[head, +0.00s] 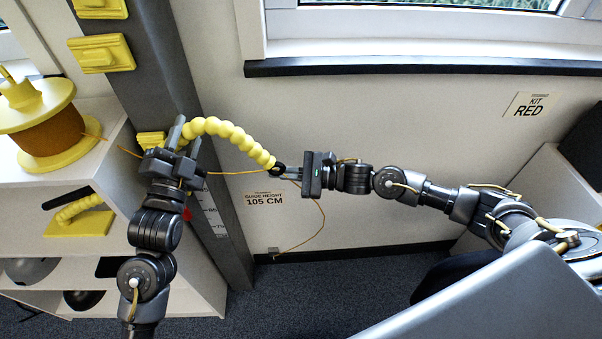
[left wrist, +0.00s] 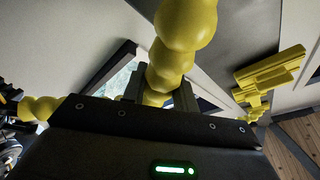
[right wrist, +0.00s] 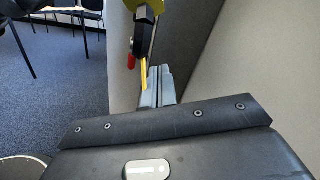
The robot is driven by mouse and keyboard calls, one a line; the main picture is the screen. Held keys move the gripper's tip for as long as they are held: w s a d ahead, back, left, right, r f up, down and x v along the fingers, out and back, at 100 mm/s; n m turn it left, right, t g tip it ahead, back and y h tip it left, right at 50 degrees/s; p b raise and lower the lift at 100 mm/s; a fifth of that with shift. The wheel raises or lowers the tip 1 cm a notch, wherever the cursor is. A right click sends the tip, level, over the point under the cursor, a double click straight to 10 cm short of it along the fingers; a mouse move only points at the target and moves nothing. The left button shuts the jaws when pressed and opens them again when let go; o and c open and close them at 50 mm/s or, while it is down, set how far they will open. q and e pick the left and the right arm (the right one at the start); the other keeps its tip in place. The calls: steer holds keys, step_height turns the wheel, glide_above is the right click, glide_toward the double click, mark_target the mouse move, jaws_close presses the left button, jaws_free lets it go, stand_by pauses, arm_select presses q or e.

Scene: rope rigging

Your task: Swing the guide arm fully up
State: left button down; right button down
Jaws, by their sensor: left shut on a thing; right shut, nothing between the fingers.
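The guide arm (head: 226,130) is a yellow beaded arm on the grey post (head: 165,75). It arches up from the post, then bends down to the right to a black end ring (head: 278,170). My left gripper (head: 182,133) is shut on its beads near the post. The left wrist view shows beads (left wrist: 172,55) rising from between the left fingers (left wrist: 158,95). My right gripper (head: 287,173) is shut and empty beside the black end. In the right wrist view, its fingers (right wrist: 158,88) are close to that black end (right wrist: 143,40); contact cannot be told.
An orange line runs from the spool (head: 45,125) on the left shelf (head: 100,185) past the arm and hangs toward the floor. More yellow brackets (head: 102,53) sit higher on the post. A window sill (head: 420,67) is behind. Wall labels read "105 CM" and "KIT RED" (head: 531,105).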

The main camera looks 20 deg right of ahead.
steer(key=shift+s+a+r, duration=0.15)
steer(key=shift+s+r, duration=0.25)
steer(key=shift+r, duration=0.45)
steer(key=shift+s+a+r, duration=0.15)
steer(key=shift+s+r, duration=0.2)
steer(key=shift+r, duration=0.45)
steer(key=shift+r, duration=0.1)
arm_select(q)
steer(key=shift+f, duration=0.1)
arm_select(e)
steer(key=shift+r, duration=0.8)
arm_select(q)
steer(key=c, duration=1.1)
jaws_free()
arm_select(e)
steer(key=shift+d, duration=0.1)
steer(key=shift+s, duration=0.1)
